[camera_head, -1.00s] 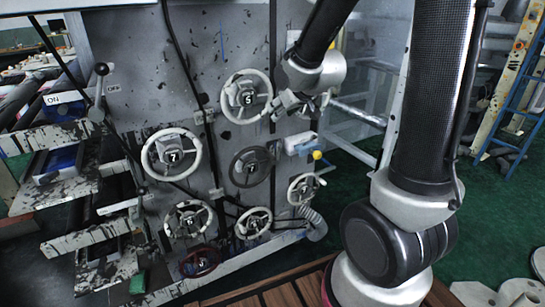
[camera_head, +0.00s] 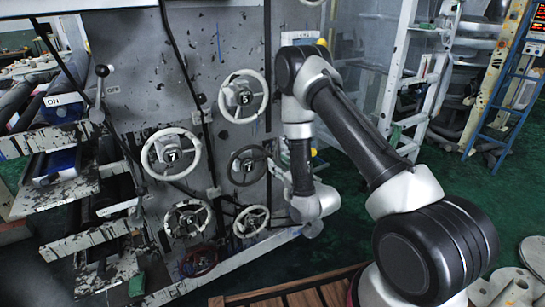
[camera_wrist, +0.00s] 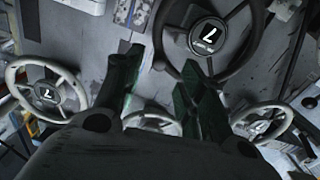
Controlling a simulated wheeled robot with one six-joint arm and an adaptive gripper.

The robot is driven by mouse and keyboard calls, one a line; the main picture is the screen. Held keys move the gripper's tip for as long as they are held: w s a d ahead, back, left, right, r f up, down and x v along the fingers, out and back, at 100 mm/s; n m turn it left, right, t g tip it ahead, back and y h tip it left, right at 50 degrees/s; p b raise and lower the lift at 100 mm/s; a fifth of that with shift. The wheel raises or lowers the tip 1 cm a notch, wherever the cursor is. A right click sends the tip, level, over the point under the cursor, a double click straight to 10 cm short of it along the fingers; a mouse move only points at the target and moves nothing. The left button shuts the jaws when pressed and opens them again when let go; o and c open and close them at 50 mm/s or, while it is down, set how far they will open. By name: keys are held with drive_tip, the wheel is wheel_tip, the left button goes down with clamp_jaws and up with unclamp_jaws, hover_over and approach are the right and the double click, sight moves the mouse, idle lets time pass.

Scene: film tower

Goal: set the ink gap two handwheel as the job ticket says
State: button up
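Several numbered handwheels are on the grey machine panel. A dark-rimmed handwheel (camera_head: 236,177) showing 7 is right of centre; in the wrist view its dark rim (camera_wrist: 163,15) and hub are close and large. My gripper (camera_head: 277,166) is at its right side. In the wrist view my gripper (camera_wrist: 164,62) has its two dark fingers apart, with the near rim of the dark wheel close to the gap between their tips; contact cannot be told. The small hub text is unreadable, so I cannot tell which wheel is ink gap two. No readable job ticket shows.
White-rimmed wheels showing 7 (camera_head: 147,154) and 5 (camera_head: 264,97) are left and above. Smaller wheels (camera_head: 187,219) and (camera_head: 252,221) and a dark red wheel (camera_head: 199,262) are below.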

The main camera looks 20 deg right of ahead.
sight(269, 155)
drive_tip(key=x, duration=0.7)
clamp_jaws()
